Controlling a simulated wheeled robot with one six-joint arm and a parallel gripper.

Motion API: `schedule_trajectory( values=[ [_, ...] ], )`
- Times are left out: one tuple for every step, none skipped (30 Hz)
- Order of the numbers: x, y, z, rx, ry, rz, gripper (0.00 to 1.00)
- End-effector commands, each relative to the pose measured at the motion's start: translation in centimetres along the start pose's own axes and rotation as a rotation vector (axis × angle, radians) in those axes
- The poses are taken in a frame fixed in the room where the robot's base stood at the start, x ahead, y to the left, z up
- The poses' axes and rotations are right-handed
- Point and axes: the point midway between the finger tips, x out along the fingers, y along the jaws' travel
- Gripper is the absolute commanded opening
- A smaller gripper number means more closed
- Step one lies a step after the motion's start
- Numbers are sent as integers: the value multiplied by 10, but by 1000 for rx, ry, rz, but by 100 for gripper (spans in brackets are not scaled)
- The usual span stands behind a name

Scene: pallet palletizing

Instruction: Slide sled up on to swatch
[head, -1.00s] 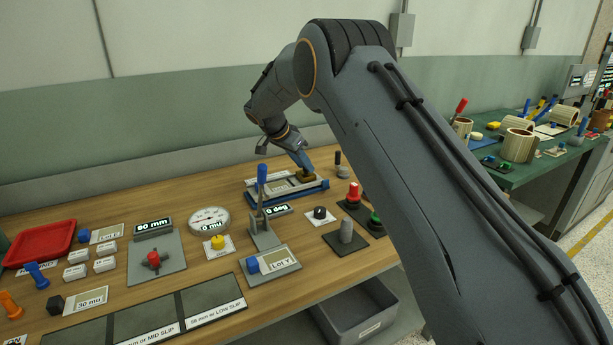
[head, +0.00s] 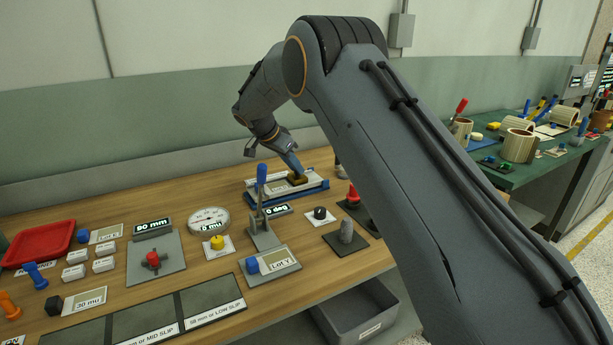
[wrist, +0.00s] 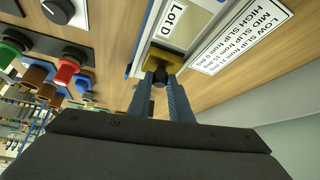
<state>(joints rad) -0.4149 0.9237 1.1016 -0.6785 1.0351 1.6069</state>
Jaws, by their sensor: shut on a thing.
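The sled (head: 298,181) is a small brass-brown block with a dark knob. It sits at the right part of a low blue-framed ramp (head: 290,196) at the back of the bench. The pale swatch (head: 272,187) lies on that ramp, to the left of the sled. In the wrist view, the sled (wrist: 166,57) is beside the printed lot label (wrist: 173,19). I cannot tell how much of the sled rests on the swatch. My gripper (wrist: 160,78) is shut on the sled's knob, with blue fingers on either side; it also shows in the head view (head: 295,172).
A blue-handled lever (head: 262,185) stands in front of the ramp. A round dial (head: 208,220) and a tilt display (head: 277,210) are nearby. Red (head: 353,194) and green buttons are to the right, partly behind my arm. A red tray (head: 38,243) is far left.

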Motion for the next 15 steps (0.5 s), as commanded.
schedule_trajectory(
  values=[
    [-2, -2, 2, 0, 1, -5, 0],
    [-3, -3, 3, -1, 1, -5, 0],
    [-4, -3, 4, -1, 1, -5, 0],
    [-5, -3, 5, -1, 1, -4, 0],
    [-6, -4, 6, -1, 1, -4, 0],
    [-7, -4, 7, -1, 1, -4, 0],
    [-7, -4, 8, -1, 1, -4, 0],
    [-8, -5, 10, -1, 1, -4, 0],
    [-9, -5, 11, -1, 1, -4, 0],
    [-10, -6, 12, -1, 1, -4, 0],
    [-10, -6, 13, -1, 1, -4, 0],
    [-11, -6, 14, -1, 1, -4, 0],
    [-12, -7, 16, -1, 1, -4, 0],
    [-13, -7, 17, -1, 1, -5, 0],
    [-14, -8, 18, -1, 1, -5, 0]
  ],
)
